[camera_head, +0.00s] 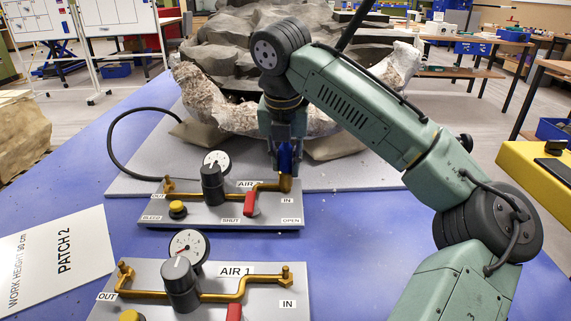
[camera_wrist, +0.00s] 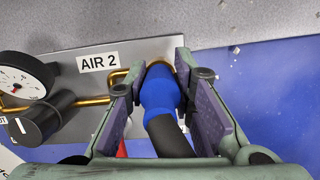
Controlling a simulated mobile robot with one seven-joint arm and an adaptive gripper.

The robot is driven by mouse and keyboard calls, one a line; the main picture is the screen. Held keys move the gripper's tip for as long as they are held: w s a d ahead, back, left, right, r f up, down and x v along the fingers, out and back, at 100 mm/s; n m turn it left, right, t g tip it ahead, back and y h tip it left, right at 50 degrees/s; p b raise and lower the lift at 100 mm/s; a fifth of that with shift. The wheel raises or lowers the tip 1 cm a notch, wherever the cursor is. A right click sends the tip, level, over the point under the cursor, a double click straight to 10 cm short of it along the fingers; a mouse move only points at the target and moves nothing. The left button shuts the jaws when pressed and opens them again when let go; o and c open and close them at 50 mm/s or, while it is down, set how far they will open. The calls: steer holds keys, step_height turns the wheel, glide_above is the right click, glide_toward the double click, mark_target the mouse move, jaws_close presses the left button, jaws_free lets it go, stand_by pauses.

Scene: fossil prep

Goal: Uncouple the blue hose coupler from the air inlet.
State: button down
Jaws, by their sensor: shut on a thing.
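The blue hose coupler (camera_head: 284,157) stands at the brass air inlet (camera_head: 285,183) marked IN on the AIR 2 panel (camera_head: 210,213). In the wrist view the coupler (camera_wrist: 158,90) has its far end against the brass fitting, with a black hose (camera_wrist: 170,138) running from its near end. I cannot tell whether it is still locked on. My gripper (camera_head: 285,160) points down over the inlet and is shut on the coupler. In the wrist view its fingers (camera_wrist: 160,85) flank the coupler on both sides.
The AIR 2 panel carries a round gauge (camera_head: 216,162), a black knob (camera_head: 212,185), a red lever (camera_head: 249,204) and a yellow button (camera_head: 178,209). The AIR 1 panel (camera_head: 210,272) lies nearer. A rock with pale bone (camera_head: 205,95) stands close behind my gripper.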

steer(key=shift+r, duration=0.15)
steer(key=shift+w+r+p, duration=0.15)
steer(key=shift+r+p, duration=0.3)
steer(key=shift+p, duration=0.45)
steer(key=shift+s+r, duration=0.2)
steer(key=shift+r, duration=0.05)
steer(key=shift+w+f, duration=0.1)
steer(key=shift+f, duration=0.1)
steer(key=shift+r, duration=0.1)
steer(key=shift+r+p, duration=2.4)
steer(key=shift+p, duration=0.4)
steer(key=shift+r, duration=0.1)
